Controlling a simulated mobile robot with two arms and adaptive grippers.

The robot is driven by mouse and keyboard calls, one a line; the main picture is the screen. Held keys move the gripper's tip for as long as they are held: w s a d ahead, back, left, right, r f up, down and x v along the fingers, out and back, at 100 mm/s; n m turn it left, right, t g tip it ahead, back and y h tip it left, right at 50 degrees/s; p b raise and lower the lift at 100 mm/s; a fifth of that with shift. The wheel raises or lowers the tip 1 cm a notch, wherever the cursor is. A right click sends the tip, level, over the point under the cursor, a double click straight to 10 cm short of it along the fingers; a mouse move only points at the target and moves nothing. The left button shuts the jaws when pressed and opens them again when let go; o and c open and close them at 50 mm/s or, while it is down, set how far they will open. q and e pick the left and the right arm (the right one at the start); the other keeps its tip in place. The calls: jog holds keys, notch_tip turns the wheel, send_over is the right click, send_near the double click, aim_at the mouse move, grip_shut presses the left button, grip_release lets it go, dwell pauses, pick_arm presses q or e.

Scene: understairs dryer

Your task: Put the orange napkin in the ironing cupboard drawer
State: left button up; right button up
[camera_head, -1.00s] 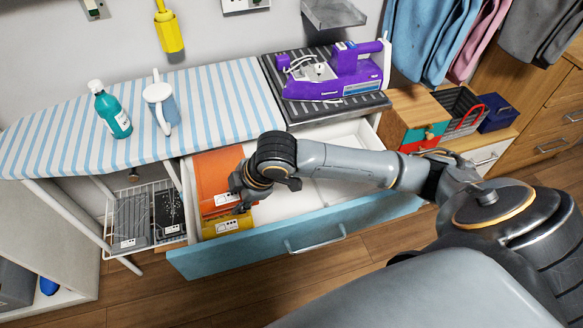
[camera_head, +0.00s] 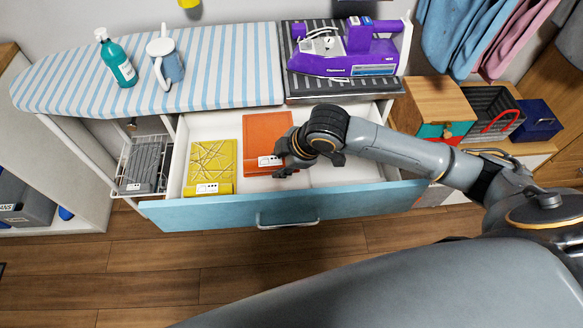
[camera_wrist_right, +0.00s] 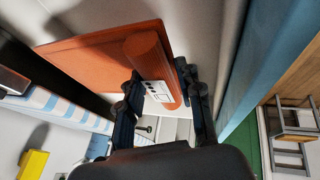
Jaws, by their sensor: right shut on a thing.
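The orange napkin (camera_head: 266,138) is a flat folded cloth with a rolled front edge and a white label. It is inside the open blue-fronted drawer (camera_head: 213,212), right of a yellow patterned napkin (camera_head: 211,163). My right gripper (camera_head: 287,163) is shut on the orange napkin's right front edge. In the right wrist view the orange napkin (camera_wrist_right: 90,62) has its rolled edge between the fingers (camera_wrist_right: 160,78). I cannot tell whether it rests on the drawer floor. My left gripper is not in view.
The ironing board (camera_head: 220,65) above holds a green bottle (camera_head: 117,62), a white-and-blue jug (camera_head: 166,65) and a purple iron (camera_head: 345,50) on a dark rack. A wire basket (camera_head: 140,165) hangs left of the drawer. The drawer's right part looks bare behind my arm.

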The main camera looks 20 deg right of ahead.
jog(key=f, duration=0.3)
jog(key=shift+w+a+f, duration=0.1)
jog(key=shift+a+f, duration=0.15)
jog(key=shift+a, duration=0.1)
jog(key=shift+f, duration=0.65)
notch_tip(320, 180, down, 3)
jog(key=shift+f+b, duration=0.1)
jog(key=shift+b, duration=0.25)
jog(key=o, duration=0.9)
jog(key=shift+d+f, duration=0.1)
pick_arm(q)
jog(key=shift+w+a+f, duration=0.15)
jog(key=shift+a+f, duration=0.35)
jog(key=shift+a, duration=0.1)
pick_arm(e)
jog(key=shift+d+r, duration=0.1)
jog(key=shift+r, duration=0.2)
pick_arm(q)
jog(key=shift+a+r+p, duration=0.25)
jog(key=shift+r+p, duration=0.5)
pick_arm(e)
jog(key=v, duration=1.1)
jog(key=shift+r, duration=0.2)
